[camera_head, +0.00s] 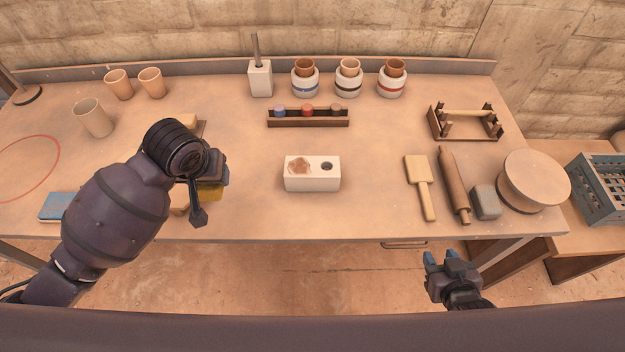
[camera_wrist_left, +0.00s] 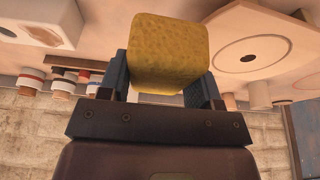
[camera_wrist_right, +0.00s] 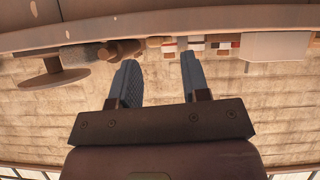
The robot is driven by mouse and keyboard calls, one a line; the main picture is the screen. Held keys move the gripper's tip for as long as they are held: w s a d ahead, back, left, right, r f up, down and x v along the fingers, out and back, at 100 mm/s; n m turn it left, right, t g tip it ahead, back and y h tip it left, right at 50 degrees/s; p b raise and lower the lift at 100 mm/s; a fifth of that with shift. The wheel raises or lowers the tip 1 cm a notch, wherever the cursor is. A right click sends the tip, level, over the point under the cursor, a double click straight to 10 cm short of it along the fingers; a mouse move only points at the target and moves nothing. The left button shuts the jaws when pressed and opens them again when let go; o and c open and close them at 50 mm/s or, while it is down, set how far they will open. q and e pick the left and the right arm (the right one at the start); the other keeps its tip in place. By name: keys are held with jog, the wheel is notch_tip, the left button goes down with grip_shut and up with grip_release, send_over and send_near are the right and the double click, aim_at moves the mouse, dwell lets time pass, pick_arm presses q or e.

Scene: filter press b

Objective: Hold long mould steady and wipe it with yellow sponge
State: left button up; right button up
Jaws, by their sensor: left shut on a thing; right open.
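The long mould (camera_head: 312,181) is a white block near the middle of the table, with a brown stain and a dark round hole on top. Part of it also shows in the left wrist view (camera_wrist_left: 40,24). My left gripper (camera_head: 207,182) is shut on the yellow sponge (camera_wrist_left: 168,54), to the left of the mould and apart from it. In the head view the sponge (camera_head: 210,194) is mostly hidden by my wrist. My right gripper (camera_head: 441,258) is open and empty, in front of the table's front edge and to the right of the mould. Its two fingers are apart in the right wrist view (camera_wrist_right: 158,82).
A paddle (camera_head: 421,187), a rolling pin (camera_head: 453,185), a grey block (camera_head: 485,202) and a round turntable (camera_head: 535,180) stand at the right. A rack of stoppers (camera_head: 308,123) lies behind the mould. A blue item (camera_head: 58,206) is at the left front. The table around the mould is clear.

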pick_arm(q)
jog(key=shift+g, duration=0.6)
jog(key=b+x, duration=0.6)
jog(key=shift+s+f+b, duration=0.15)
jog(key=shift+s+b, duration=0.05)
jog(key=shift+b, duration=0.15)
pick_arm(e)
notch_tip(320, 180, down, 8)
jog(key=shift+s+a+f+g, duration=0.2)
jog(key=shift+s+f+g, duration=0.05)
jog(key=shift+g, duration=0.15)
jog(key=shift+r, duration=0.1)
